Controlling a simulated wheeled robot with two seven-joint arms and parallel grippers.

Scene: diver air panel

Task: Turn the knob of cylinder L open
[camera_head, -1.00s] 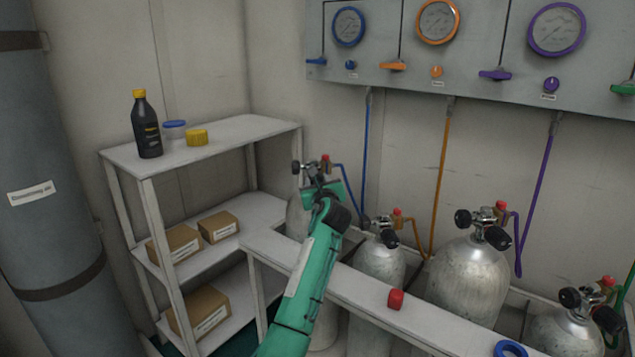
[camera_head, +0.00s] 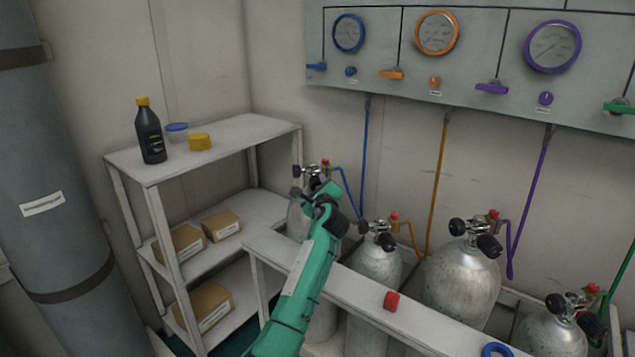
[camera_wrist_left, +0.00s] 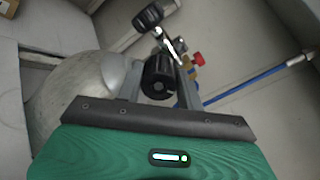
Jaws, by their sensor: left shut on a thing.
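The leftmost cylinder (camera_head: 296,222), with the blue hose, stands behind the white rail and is partly hidden by my left arm. I take it for cylinder L; no letter is readable on it. Its valve has a black knob (camera_head: 299,171) at the left and a red part (camera_head: 326,163). My left gripper (camera_head: 310,194) is at this valve. In the left wrist view, the gripper (camera_wrist_left: 160,82) is shut on a black knob (camera_wrist_left: 158,78), with a finger on either side. The grey cylinder (camera_wrist_left: 75,95) shows at the left there. My right gripper is out of view.
Other cylinders (camera_head: 462,280) with black knobs stand to the right behind the white rail (camera_head: 345,285). A red piece (camera_head: 391,301) sits on the rail. A shelf (camera_head: 235,140) with a bottle (camera_head: 149,132) stands left. A blue hose (camera_wrist_left: 255,82) runs right of the gripper.

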